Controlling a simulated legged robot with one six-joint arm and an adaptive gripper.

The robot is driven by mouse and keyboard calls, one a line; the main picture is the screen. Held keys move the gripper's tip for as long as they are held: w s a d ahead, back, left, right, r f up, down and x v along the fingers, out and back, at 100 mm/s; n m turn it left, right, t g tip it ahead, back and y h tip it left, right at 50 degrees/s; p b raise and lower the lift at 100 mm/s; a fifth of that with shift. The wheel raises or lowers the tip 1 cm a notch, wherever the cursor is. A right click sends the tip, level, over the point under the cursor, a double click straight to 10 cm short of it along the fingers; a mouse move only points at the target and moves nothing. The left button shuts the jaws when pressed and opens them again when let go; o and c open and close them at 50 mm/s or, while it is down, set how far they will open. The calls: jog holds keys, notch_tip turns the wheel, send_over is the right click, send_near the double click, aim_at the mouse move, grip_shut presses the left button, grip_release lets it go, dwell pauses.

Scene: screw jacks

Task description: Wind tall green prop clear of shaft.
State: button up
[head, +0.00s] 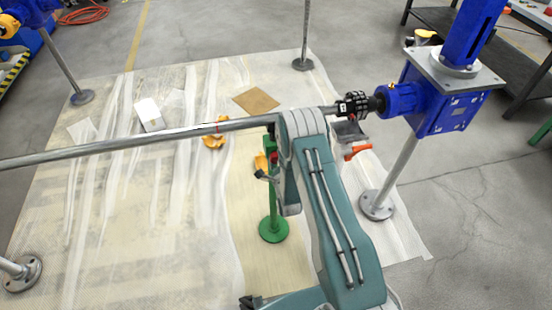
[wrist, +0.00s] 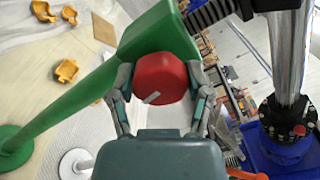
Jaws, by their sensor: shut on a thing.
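The tall green prop (head: 272,205) stands upright on its round base under the long grey shaft (head: 140,142). In the wrist view the green prop (wrist: 85,100) runs up to a wide green head with a red knob (wrist: 160,72) on it. My gripper (wrist: 160,85) is shut on this knob, one finger on each side. A dark threaded screw (wrist: 212,12) comes out of the green head toward a black piece at the shaft (wrist: 290,55). I cannot tell whether that piece touches the shaft. My arm hides much of the prop's top in the head view.
A blue gearbox (head: 440,98) on a grey post joins the shaft's right end through a black coupling (head: 355,105). Plastic sheeting (head: 110,215) covers the floor.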

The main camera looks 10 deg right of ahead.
jog(key=n, duration=0.5)
jog(key=shift+a+f+n, duration=0.15)
jog(key=shift+f+n, duration=0.05)
jog(key=shift+n, duration=0.1)
jog(key=n, duration=0.4)
jog(key=shift+f, duration=0.1)
jog(key=n, duration=0.5)
jog(key=shift+f, duration=0.1)
jog(key=n, duration=0.4)
jog(key=shift+n, duration=0.3)
jog(key=n, duration=0.5)
jog(key=shift+s+d, duration=0.1)
jog(key=shift+d, duration=0.1)
jog(key=n, duration=0.5)
jog(key=shift+d+n, duration=0.1)
jog(key=shift+n, duration=0.3)
